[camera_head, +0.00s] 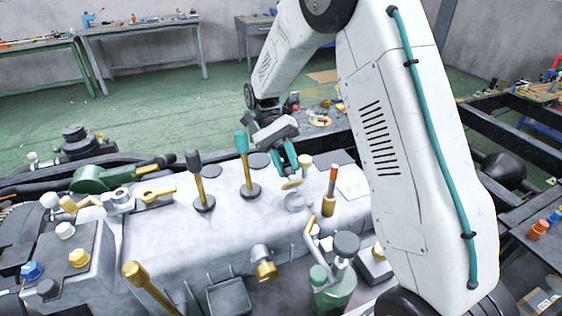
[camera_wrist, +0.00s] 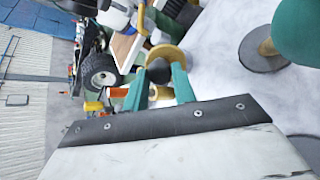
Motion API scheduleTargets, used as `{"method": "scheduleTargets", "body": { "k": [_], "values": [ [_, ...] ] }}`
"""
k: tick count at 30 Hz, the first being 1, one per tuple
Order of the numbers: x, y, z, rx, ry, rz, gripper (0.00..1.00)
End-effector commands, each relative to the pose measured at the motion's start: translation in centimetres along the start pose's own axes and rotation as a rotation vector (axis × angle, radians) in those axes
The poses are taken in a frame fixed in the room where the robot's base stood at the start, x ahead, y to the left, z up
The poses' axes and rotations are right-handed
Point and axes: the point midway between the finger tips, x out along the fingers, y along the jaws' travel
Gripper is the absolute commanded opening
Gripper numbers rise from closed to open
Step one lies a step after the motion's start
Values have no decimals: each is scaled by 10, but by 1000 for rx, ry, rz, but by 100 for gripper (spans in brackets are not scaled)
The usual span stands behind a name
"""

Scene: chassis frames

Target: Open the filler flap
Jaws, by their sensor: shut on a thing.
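The filler flap (camera_head: 291,184) shows in the head view as a small yellow disc on the light grey machine top, just beside a grey round seat (camera_head: 297,201). My gripper (camera_head: 287,168) reaches down to it with its teal fingers. In the wrist view the yellow flap (camera_wrist: 178,53) is at the fingertips. A dark round knob (camera_wrist: 160,70) sits between the two teal fingers of my gripper (camera_wrist: 160,82), which is shut on it. The fingers hide part of the flap. I cannot tell the flap's exact angle.
A teal-topped lever (camera_head: 242,143) stands close left of my gripper, with a grey-topped lever (camera_head: 195,162) beyond. A red-topped post (camera_head: 331,180) stands close right. A grey-capped fitting (camera_head: 346,244) is in front. Workbenches (camera_head: 145,28) stand far behind.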

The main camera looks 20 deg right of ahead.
Motion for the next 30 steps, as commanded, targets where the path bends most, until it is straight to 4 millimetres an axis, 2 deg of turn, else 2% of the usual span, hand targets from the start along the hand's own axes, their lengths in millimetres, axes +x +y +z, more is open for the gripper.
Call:
{"method": "scheduleTargets", "body": {
  "k": [12,29,30],
  "values": [
    [-2,-8,-5,0,-130,141,0],
    [-3,-9,-6,-1,-147,157,0],
    [-3,-9,-6,-1,-148,157,37]
  ]
}}
